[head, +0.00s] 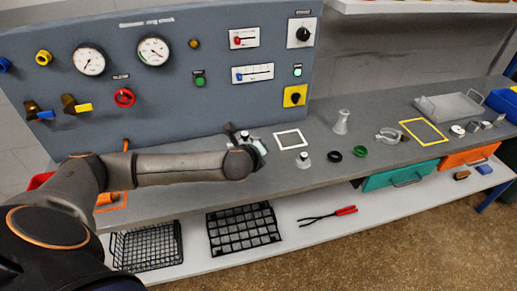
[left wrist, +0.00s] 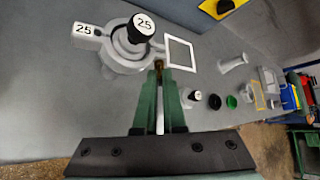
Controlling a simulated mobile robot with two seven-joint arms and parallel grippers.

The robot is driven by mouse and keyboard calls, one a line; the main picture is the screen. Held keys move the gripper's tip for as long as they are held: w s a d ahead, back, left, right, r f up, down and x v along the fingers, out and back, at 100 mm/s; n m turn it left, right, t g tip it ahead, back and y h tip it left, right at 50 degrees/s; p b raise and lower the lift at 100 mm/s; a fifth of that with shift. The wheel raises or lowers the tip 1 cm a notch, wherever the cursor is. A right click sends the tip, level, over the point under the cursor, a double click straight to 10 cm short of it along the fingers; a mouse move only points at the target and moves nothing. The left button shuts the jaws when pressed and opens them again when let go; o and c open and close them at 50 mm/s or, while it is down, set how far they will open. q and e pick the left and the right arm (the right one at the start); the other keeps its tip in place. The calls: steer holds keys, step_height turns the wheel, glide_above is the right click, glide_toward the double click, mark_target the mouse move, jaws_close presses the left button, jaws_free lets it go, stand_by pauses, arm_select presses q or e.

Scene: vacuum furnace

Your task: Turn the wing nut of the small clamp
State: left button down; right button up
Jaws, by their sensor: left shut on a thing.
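The small clamp (left wrist: 118,55) is a grey metal ring around a fitting on the bench, at the upper left of the left wrist view. A black knob (left wrist: 136,36) with a white cap marked 25 stands in it, and a grey tab marked 25 sticks out to the left. A small brass-coloured piece, the wing nut (left wrist: 158,64), sits at the clamp's near right side. My left gripper (left wrist: 159,78) has its green fingers shut on the wing nut, which they partly hide. In the head view my wrist hides most of the clamp. My right gripper is not in view.
A white square outline (head: 290,139) lies right of the clamp. Beyond stand a grey-white fitting (head: 341,122), a black ring (head: 334,156), a green ring (head: 360,151) and another open clamp (head: 388,135). The gauge panel (head: 160,95) rises behind. Wire baskets (head: 147,247) are on the lower shelf.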

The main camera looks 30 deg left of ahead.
arm_select(q)
steer(key=shift+w+d+r+m+g+y, duration=0.1)
steer(key=shift+w+m+g+y, duration=0.05)
steer(key=shift+m+g+y, duration=0.5)
steer(key=shift+w+d+r+m+g+y, duration=0.15)
steer(key=shift+m+g+y, duration=0.3)
steer(key=shift+g, duration=0.45)
steer(key=shift+w+d+f+m+g+y, duration=0.1)
steer(key=shift+m+g+y, duration=0.45)
steer(key=shift+g, duration=0.2)
steer(key=c, duration=1)
jaws_free()
steer(key=shift+a, duration=0.15)
